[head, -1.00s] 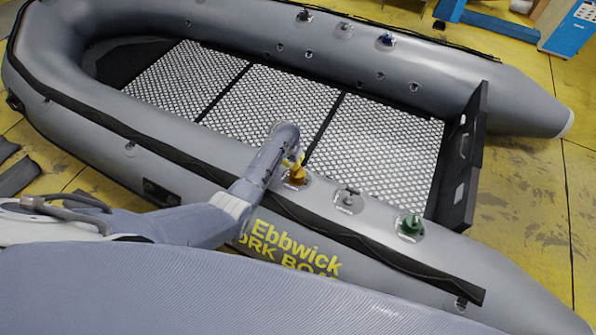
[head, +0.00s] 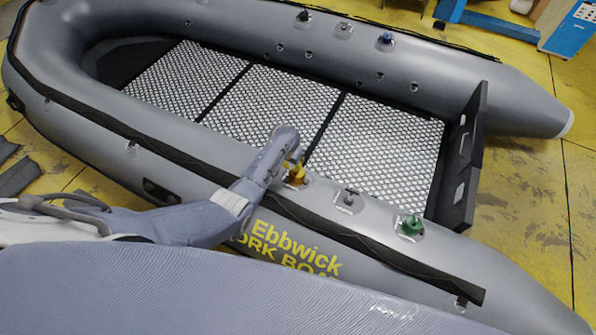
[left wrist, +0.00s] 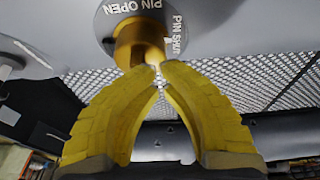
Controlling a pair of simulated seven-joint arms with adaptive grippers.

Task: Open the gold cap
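The gold cap (head: 297,177) sits on a round grey valve plate on the near tube of the grey boat. In the left wrist view the gold cap (left wrist: 140,42) is at the top middle, with "PIN OPEN" and "PIN SHUT" lettered around it. My left gripper (head: 292,163) is right at the cap, reaching it from the left. Its yellow fingers (left wrist: 157,69) are drawn together, with their tips at the cap's end and only a narrow gap between them. They appear closed on a thin part of the cap, which the tips partly hide. My right gripper is out of view.
A grey valve (head: 350,199) and a green cap (head: 411,224) stand farther right on the same tube. A blue cap (head: 386,39) is among the valves on the far tube. The boat's mesh floor (head: 375,150) is clear. A blue cabinet (head: 574,30) stands at upper right.

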